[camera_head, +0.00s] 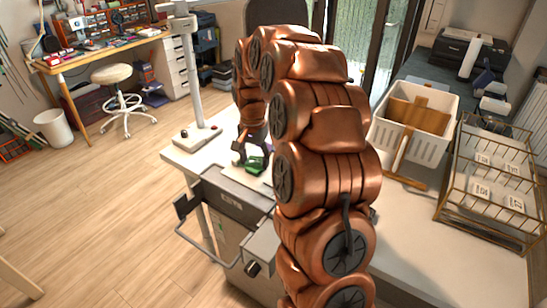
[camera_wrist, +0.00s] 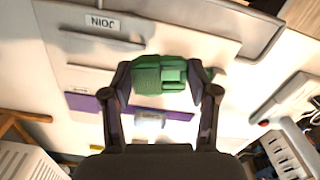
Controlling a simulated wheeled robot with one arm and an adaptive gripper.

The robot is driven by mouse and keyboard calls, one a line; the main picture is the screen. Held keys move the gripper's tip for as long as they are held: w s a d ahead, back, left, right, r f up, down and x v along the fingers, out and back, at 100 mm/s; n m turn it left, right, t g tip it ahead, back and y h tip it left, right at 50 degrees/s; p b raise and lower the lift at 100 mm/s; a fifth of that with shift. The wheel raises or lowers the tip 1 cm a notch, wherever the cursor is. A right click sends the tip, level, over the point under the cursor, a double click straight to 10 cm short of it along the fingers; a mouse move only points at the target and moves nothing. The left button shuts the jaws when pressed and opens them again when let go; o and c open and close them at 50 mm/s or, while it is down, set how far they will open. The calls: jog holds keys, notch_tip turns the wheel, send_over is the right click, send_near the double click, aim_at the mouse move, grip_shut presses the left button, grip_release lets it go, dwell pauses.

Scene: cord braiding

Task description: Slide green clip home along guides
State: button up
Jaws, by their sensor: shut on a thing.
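The green clip (camera_wrist: 160,73) sits between the two dark fingers of my gripper (camera_wrist: 162,76), which is shut on it from both sides. In the head view the clip (camera_head: 256,165) is a small green shape at the fingertips of my gripper (camera_head: 249,152), over the pale worktop. Behind it in the wrist view is a white board (camera_wrist: 100,55) with slot-like lines and a JOIN label (camera_wrist: 102,22). A purple strip (camera_wrist: 175,114) lies across the board, partly hidden by my fingers. Whether the clip touches the board or any guide cannot be told.
A white crate (camera_head: 398,140) and a brass wire rack (camera_head: 490,190) with labelled packets stand to the right of my arm. A grey post (camera_head: 190,80) rises at the worktop's back left. My copper arm hides much of the worktop.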

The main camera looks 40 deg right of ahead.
jog(key=s+d+m, duration=0.2)
jog(key=d+m, duration=0.1)
jog(key=d, duration=0.2)
jog(key=shift+s+a+f+b, duration=0.15)
jog(key=shift+f+b, duration=0.6)
jog(key=shift+f, duration=1.55)
jog(key=shift+f+b, duration=0.5)
jog(key=shift+f, duration=0.6)
jog(key=shift+f+b, duration=0.2)
jog(key=shift+b, duration=0.25)
jog(key=o, duration=0.8)
jog(key=shift+o, duration=1.2)
